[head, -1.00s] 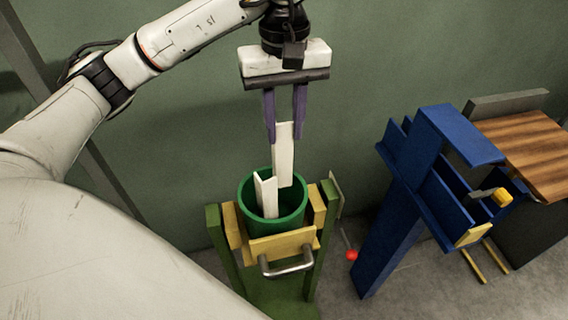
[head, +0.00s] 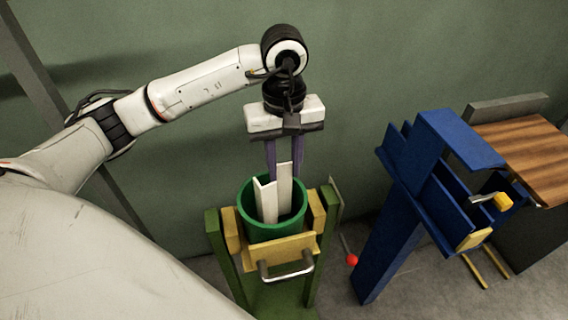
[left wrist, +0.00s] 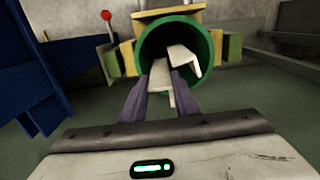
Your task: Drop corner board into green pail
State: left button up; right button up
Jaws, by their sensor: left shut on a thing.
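The green pail (head: 246,222) stands upright in a green and yellow stand, its mouth facing up. My left gripper (head: 285,172) points down over the pail with its purple fingers shut on a white corner board (head: 285,182). The held board's lower part is inside the pail, below the rim. A second white angled board (head: 266,203) stands in the pail, just left of the held one; whether they touch is unclear. The left wrist view shows the held board (left wrist: 160,92) between the fingers, the second board (left wrist: 184,60) and the pail's rim (left wrist: 213,50). My right gripper is not in view.
The yellow-topped stand (head: 275,250) has a metal handle (head: 287,268) in front. A blue rack (head: 398,230) stands to the right, with a wooden-topped table (head: 525,150) beyond. A red ball-ended lever (head: 351,260) sits between stand and rack. A green wall is behind.

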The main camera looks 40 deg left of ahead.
pick_arm(q)
jog(key=shift+f+b, duration=0.5)
jog(key=shift+f, duration=0.1)
jog(key=o, duration=0.9)
jog(key=shift+r, duration=0.15)
jog(key=shift+r+p, duration=0.3)
jog(key=shift+p, duration=0.15)
notch_tip(320, 180, up, 12)
jog(key=shift+r+p, duration=0.2)
jog(key=shift+p, duration=0.3)
